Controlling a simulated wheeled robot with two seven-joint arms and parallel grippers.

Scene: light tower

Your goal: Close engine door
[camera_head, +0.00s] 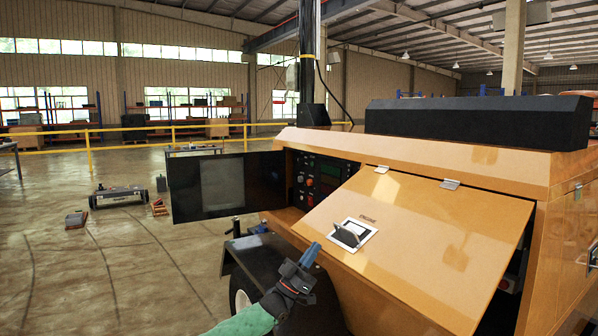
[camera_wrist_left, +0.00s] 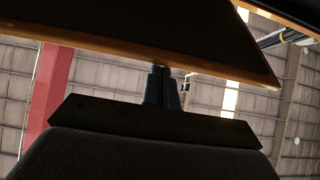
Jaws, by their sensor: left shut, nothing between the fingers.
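The engine door (camera_head: 415,235) is the large orange panel marked ENGINE on the side of the light tower, hinged along its top edge. It stands tilted outward, with a dark gap at its lower right. A latch handle (camera_head: 348,234) in a white plate sits near its left edge. My left gripper (camera_head: 311,254) is shut and empty, just below and left of the latch. In the left wrist view, the shut fingers (camera_wrist_left: 162,88) reach up to the lower edge of the door (camera_wrist_left: 150,35), whose dark inner side shows. I cannot tell whether they touch it. My right gripper is out of view.
A dark control-panel door (camera_head: 213,187) stands open at the left, beside the control panel (camera_head: 318,182). A black fender (camera_head: 262,262) and wheel are below. The floor to the left is mostly clear, with a few low items and a yellow railing (camera_head: 130,133) farther back.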

